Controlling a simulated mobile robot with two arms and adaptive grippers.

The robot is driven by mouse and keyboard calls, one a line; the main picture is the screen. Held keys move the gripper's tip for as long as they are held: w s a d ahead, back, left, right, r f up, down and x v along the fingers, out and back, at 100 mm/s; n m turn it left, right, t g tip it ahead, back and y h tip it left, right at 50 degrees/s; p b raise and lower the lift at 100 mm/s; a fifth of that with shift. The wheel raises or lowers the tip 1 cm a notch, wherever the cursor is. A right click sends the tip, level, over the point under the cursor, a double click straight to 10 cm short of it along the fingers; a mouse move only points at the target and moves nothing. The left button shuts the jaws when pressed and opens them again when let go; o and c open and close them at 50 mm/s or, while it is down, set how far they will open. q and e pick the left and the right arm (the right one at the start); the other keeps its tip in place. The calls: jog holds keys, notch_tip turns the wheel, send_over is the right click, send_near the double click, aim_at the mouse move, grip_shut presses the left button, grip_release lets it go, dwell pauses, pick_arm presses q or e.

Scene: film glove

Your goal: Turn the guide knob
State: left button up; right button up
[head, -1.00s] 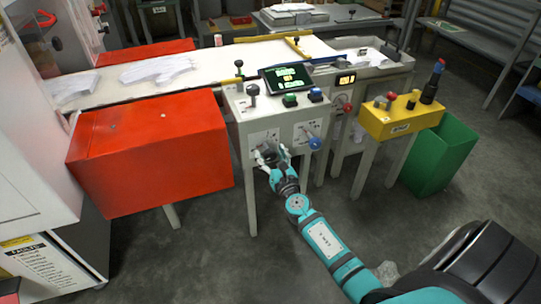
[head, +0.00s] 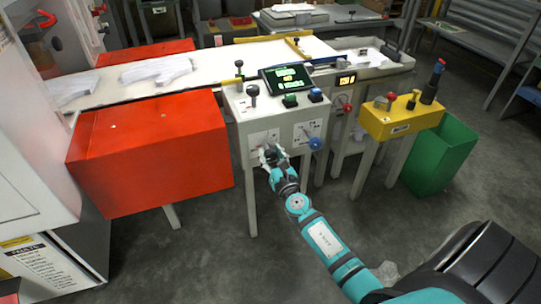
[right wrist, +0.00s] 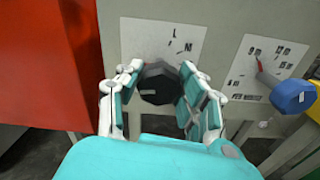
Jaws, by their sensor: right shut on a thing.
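The dark, faceted guide knob (right wrist: 159,83) sits on the front face of the light grey control box, below a small plate marked with L and M. My right gripper (right wrist: 156,92) has its two fingers on either side of this knob and is shut on it. In the head view the right gripper (head: 271,156) is at the left part of the box's front, and the knob is mostly hidden by the fingers. A blue knob (right wrist: 292,96) with a red pointer is to the right; it also shows in the head view (head: 316,144). My left gripper is not in view.
A large red box (head: 150,150) stands close on the left of the control box (head: 240,110). A tablet screen (head: 288,77), levers and buttons are on top. A yellow button box (head: 400,120) and green bin (head: 440,155) stand to the right. The floor in front is clear.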

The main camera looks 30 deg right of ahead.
jog(key=shift+m, duration=0.5)
jog(key=shift+m+b, duration=0.4)
jog(key=shift+m, duration=0.3)
jog(key=m+b, duration=0.1)
jog(key=m, duration=0.3)
jog(key=shift+f+m, duration=0.1)
jog(key=shift+m, duration=0.2)
jog(key=m, duration=0.3)
jog(key=shift+m, duration=0.3)
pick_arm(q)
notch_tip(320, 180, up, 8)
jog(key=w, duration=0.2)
pick_arm(e)
jog(key=m, duration=0.2)
jog(key=shift+m, duration=0.4)
jog(key=m, duration=0.2)
jog(key=shift+d+m, duration=0.1)
jog(key=shift+m, duration=1.2)
jog(key=m+p, duration=0.1)
jog(key=m, duration=0.1)
jog(key=shift+m, duration=0.3)
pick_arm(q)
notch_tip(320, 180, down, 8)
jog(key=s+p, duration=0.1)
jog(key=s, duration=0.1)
pick_arm(e)
jog(key=shift+f+m, duration=0.1)
jog(key=shift+m, duration=1.5)
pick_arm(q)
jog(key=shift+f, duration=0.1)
